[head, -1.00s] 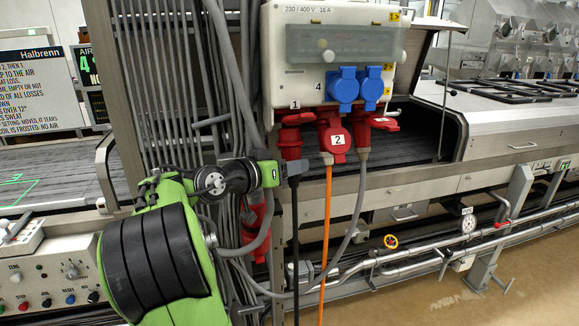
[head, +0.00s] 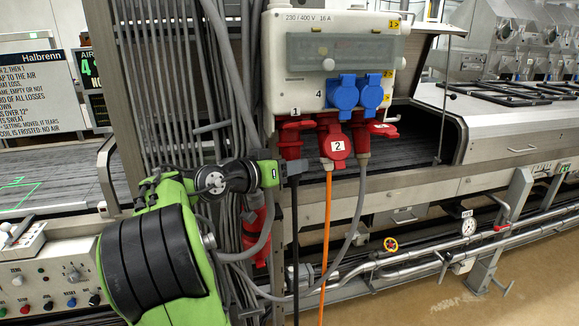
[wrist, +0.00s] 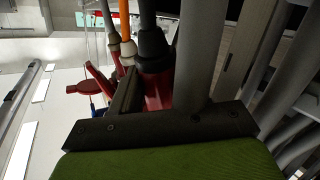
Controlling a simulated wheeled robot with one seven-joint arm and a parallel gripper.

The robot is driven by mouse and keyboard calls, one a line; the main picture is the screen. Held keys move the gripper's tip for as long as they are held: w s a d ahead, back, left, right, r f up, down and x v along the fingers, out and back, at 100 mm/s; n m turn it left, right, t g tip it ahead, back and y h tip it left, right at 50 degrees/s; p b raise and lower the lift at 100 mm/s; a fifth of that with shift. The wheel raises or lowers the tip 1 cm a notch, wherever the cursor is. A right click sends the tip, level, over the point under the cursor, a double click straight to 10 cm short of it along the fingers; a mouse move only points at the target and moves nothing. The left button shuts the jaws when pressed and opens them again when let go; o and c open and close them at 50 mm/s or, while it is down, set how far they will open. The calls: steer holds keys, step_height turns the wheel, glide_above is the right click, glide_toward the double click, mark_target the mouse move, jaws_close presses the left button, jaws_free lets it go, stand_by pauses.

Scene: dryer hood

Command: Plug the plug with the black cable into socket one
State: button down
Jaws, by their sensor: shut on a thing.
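My gripper (head: 292,169) is shut on the plug with the black cable (head: 295,240), directly below socket one (head: 290,137). The cable hangs straight down from the plug. In the wrist view, the plug (wrist: 157,88) shows a red body and black collar, partly hidden by the dark jaws (wrist: 130,95). Socket one is red, marked with a white "1" label, and is the leftmost red outlet under the grey-white box. Its red lid sticks out to the right. Red parts meet just above my gripper; I cannot tell whether the plug enters the socket.
The socket marked 2 (head: 334,140) holds a plug with an orange cable (head: 326,230). Beside it a red plug carries a grey cable (head: 361,190). Two blue sockets (head: 343,92) sit above. Another red plug (head: 256,240) hangs at lower left, among grey conduits (head: 225,100).

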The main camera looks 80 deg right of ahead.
mark_target(284, 153)
steer(key=shift+w+d+r+p, duration=0.15)
steer(key=shift+d+r+p, duration=0.05)
steer(key=shift+r+p, duration=0.55)
steer(key=shift+w+d+r+p, duration=0.1)
steer(key=shift+d+r+p, duration=0.1)
steer(key=shift+r+p, duration=0.45)
steer(key=shift+c, duration=2.4)
jaws_free()
steer(key=p+v, duration=0.1)
steer(key=v, duration=1.4)
steer(key=shift+w+a, duration=0.2)
steer(key=shift+a, duration=0.15)
